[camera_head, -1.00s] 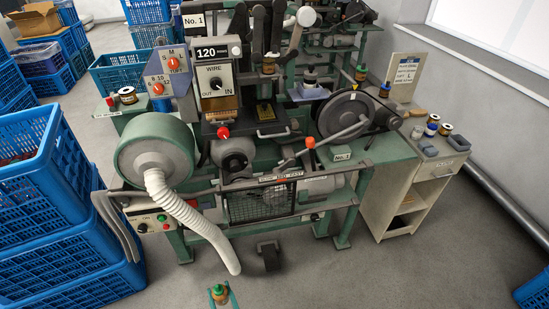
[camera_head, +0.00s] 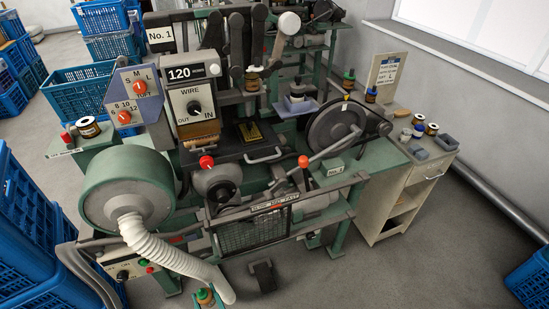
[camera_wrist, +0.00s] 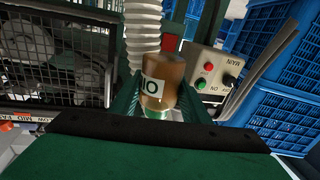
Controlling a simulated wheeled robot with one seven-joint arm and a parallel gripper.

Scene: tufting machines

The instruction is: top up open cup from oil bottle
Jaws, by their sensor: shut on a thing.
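My gripper (camera_head: 206,300) is low at the bottom edge of the head view, in front of the machine. It is shut on the oil bottle (camera_head: 205,296), an amber bottle with a green end. In the wrist view the bottle (camera_wrist: 159,97) stands between the two green fingers, its white label partly showing. An amber cup-like jar (camera_head: 252,80) sits high on the machine, right of the WIRE box. An amber container with a green top (camera_head: 348,80) and a darker one (camera_head: 371,94) stand further right. I cannot tell which is the open cup.
The tufting machine (camera_head: 265,165) fills the middle, with a white hose (camera_head: 160,248) close by my gripper. Blue crates (camera_head: 30,225) stand at the left. A beige cabinet (camera_head: 412,195) with small jars stands at the right. Floor (camera_head: 440,270) is clear at the front right.

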